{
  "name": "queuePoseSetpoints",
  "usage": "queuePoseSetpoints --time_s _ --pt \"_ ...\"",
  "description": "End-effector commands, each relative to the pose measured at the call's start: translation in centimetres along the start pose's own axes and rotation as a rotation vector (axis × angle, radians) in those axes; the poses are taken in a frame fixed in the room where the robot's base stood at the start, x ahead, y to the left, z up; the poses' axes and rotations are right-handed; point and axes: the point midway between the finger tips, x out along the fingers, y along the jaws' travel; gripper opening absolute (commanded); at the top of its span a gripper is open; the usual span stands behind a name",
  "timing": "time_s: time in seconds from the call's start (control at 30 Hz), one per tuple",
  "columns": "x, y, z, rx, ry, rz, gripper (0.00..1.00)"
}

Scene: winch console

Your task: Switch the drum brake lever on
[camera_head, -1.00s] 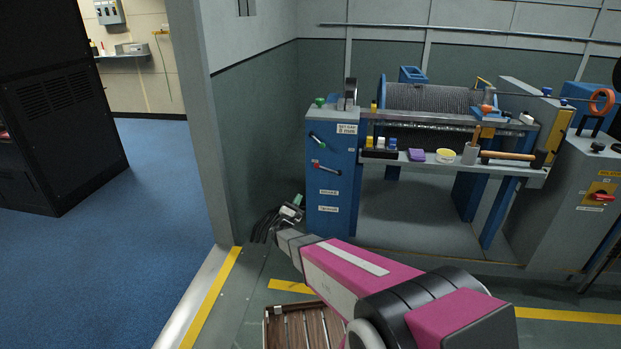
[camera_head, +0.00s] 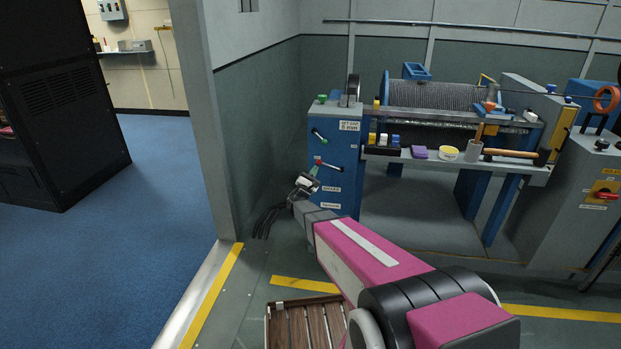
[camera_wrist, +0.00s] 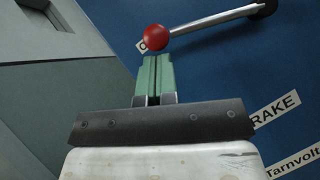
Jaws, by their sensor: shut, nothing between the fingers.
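The drum brake lever (camera_wrist: 208,20) has a red ball knob (camera_wrist: 155,39) at its left end and a grey shaft rising right to a dark pivot on the blue panel. In the head view the lever (camera_head: 329,165) is the lower of two on the front of the blue cabinet, its red knob at the left. My gripper (camera_head: 315,170) is just below this knob. In the wrist view its green fingers (camera_wrist: 155,60) are shut and empty, with their tips just under the knob. I cannot tell whether they touch it. A label (camera_wrist: 276,109) reads "RAKE", its start hidden.
A second lever with a green knob (camera_head: 317,131) sits above on the cabinet (camera_head: 340,207). A slatted wooden crate (camera_head: 300,300) stands on the floor below my arm.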

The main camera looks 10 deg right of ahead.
Motion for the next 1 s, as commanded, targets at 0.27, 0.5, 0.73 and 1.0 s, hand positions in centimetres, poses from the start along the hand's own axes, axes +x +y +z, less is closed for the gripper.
queuePoseSetpoints --time_s 0.27,0.5,0.73,1.0 --pt "0.27 0.02 0.25 0.0 0.0 0.0 0.0" --pt "0.29 0.09 0.31 0.005 0.0 -0.003 0.0" --pt "0.62 0.36 0.73 0.042 0.0 -0.032 0.0" --pt "0.88 0.52 1.07 0.073 0.0 -0.057 0.0"
